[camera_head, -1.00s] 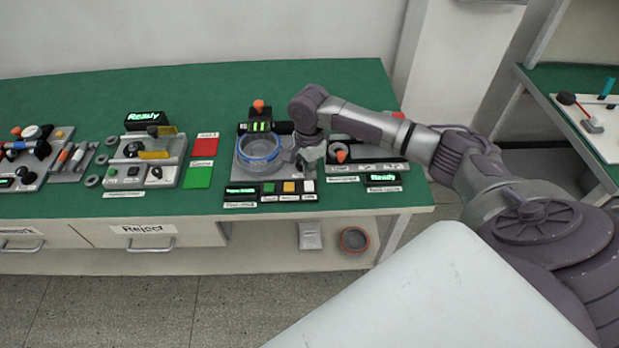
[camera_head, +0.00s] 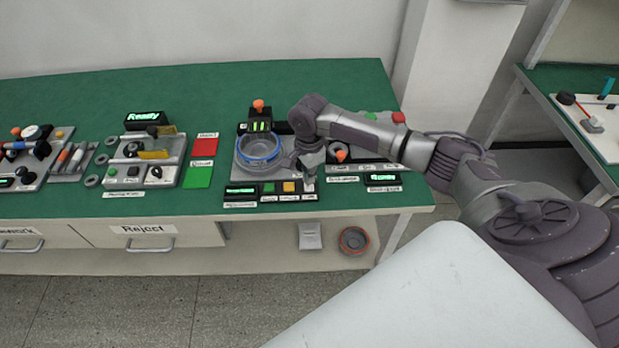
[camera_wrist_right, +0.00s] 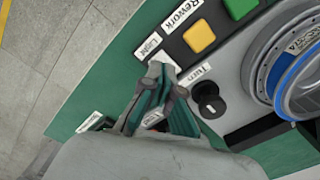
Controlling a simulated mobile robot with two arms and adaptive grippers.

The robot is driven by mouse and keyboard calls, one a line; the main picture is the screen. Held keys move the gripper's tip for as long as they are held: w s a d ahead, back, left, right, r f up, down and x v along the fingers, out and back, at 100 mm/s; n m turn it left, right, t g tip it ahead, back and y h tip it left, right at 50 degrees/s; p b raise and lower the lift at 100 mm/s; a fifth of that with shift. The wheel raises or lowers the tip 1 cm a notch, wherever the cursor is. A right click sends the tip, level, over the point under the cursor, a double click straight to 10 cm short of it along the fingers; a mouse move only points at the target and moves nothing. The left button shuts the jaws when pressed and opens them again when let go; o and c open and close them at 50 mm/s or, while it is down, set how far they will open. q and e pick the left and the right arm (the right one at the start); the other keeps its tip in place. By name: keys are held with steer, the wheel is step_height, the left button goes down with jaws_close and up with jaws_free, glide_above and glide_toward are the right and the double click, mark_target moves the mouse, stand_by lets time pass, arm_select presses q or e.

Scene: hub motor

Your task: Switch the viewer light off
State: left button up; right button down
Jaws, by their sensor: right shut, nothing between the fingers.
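My right gripper (camera_head: 309,180) is shut and empty, pointing down at the right end of the button row at the front of the middle station. In the right wrist view its fingertips (camera_wrist_right: 160,78) are at a pale button (camera_wrist_right: 163,62) beside the "Light" label (camera_wrist_right: 148,45). The fingers partly cover this button; whether they touch or press it I cannot tell. The "Rework" label (camera_wrist_right: 182,14) and yellow button (camera_wrist_right: 199,37) are beside it. The viewer (camera_head: 258,150) is a grey round bowl with a blue ring. My left gripper is not in view.
A black "Turn" knob (camera_wrist_right: 209,99) sits close to the fingers. A green button (camera_head: 268,188) and a lit display (camera_head: 241,190) are left in the row. An orange-topped lever (camera_head: 259,106) rises behind the bowl. Another station with an orange knob (camera_head: 341,154) lies to the right.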

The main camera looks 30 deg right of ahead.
mark_target(309, 188)
steer(key=shift+s+f+b, duration=0.1)
steer(key=shift+f+b, duration=0.2)
steer(key=shift+f, duration=1.15)
stand_by(1.2)
steer(key=shift+r+p, duration=0.8)
steer(key=shift+p, duration=0.35)
step_height(309, 188, up, 5)
steer(key=p, duration=0.7)
steer(key=shift+r, duration=0.2)
